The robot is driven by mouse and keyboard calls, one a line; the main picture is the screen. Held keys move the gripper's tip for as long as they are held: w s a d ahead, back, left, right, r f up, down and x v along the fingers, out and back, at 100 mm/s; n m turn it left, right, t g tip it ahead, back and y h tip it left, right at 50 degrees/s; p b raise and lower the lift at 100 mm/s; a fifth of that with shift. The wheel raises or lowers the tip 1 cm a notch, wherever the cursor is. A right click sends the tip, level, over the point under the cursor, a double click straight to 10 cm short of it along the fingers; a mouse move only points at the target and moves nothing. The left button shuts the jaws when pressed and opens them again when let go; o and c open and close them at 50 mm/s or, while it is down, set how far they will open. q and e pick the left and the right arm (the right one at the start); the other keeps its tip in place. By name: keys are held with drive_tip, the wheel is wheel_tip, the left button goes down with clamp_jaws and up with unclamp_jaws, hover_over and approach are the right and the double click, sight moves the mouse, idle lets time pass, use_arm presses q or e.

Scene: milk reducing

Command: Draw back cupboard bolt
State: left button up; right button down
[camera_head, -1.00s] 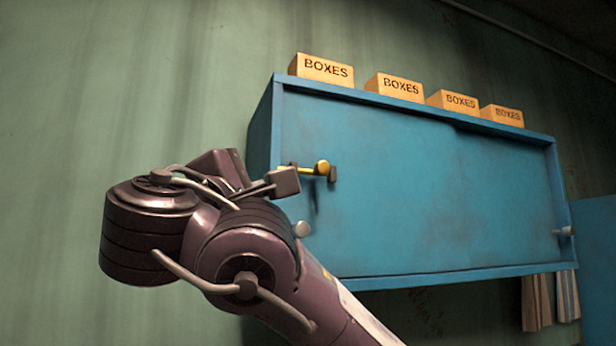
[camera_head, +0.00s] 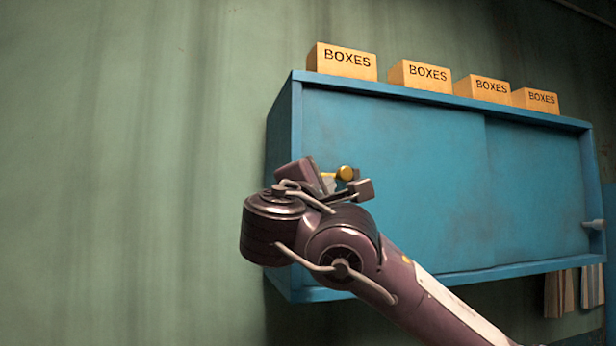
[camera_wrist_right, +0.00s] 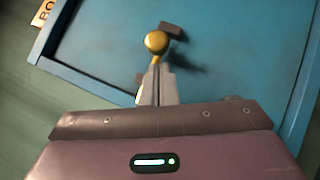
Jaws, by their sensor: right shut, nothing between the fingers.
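The blue cupboard (camera_head: 400,170) hangs on the wall and has sliding doors. Its bolt has a round yellow knob (camera_head: 345,173) near the left edge of the left door; the rest of the bolt is mostly hidden by my right gripper. My right gripper (camera_head: 335,183) is at the bolt, just left of and below the knob in the head view. In the right wrist view the knob (camera_wrist_right: 157,42) sits right at the tips of my shut fingers (camera_wrist_right: 157,80); I cannot tell whether they touch it. A dark bracket (camera_wrist_right: 171,30) lies just beyond the knob. My left gripper is not in view.
Several yellow boxes labelled BOXES (camera_head: 342,61) stand on top of the cupboard. Books or papers (camera_head: 560,293) hang below the right end. The green wall (camera_head: 130,150) at left is clear.

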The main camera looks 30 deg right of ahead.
drive_tip(key=shift+s+d+r, duration=0.2)
drive_tip(key=shift+d, duration=0.25)
drive_tip(key=shift+w, duration=0.1)
drive_tip(key=d+b, duration=0.1)
drive_tip(key=d, duration=0.1)
drive_tip(key=s+d+b, duration=0.1)
drive_tip(key=d, duration=0.1)
drive_tip(key=shift+a+f, duration=0.1)
